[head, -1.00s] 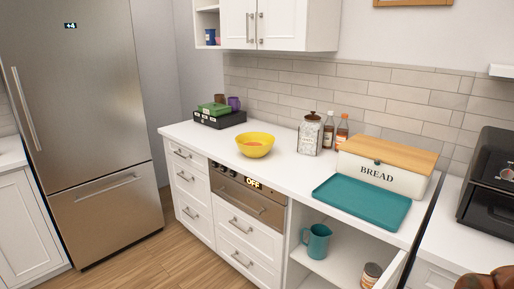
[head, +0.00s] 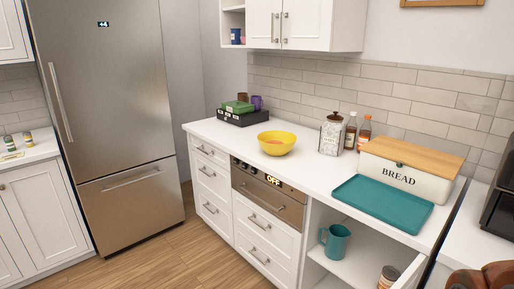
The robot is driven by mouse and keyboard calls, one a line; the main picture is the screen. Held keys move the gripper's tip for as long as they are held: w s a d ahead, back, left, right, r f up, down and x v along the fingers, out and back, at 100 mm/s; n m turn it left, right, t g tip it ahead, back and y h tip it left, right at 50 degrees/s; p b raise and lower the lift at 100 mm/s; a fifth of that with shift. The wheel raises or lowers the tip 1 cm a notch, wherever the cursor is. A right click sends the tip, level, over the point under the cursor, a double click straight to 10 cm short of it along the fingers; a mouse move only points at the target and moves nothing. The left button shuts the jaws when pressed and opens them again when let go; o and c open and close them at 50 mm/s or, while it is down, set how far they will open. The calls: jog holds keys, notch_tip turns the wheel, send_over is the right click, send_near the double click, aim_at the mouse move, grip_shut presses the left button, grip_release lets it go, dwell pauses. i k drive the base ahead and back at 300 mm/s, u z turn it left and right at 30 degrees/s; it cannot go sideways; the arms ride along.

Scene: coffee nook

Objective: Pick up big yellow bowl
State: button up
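The big yellow bowl (head: 277,143) stands upright on the white countertop (head: 310,172), above the built-in oven, in the head view. Something orange-red shows inside it, too small to name. Nothing touches the bowl from the sides. My gripper is not in view. A brown-red rounded shape at the bottom right corner is cut off, and I cannot tell what it is.
A black box with green and purple items (head: 244,117) stands left of the bowl. A glass jar (head: 331,134), bottles, a bread box (head: 405,175) and a teal tray (head: 383,203) stand to the right. An open lower cabinet holds a teal mug (head: 336,241). Wood floor (head: 180,255) is free in front.

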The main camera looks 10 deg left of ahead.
aim_at(289, 139)
jog(key=u, duration=2.65)
jog(key=i, duration=0.75)
jog(key=z, duration=0.85)
jog(key=i, duration=0.65)
jog(key=z, duration=0.85)
jog(key=i, duration=0.75)
jog(key=z, duration=1.85)
jog(key=i, duration=1.15)
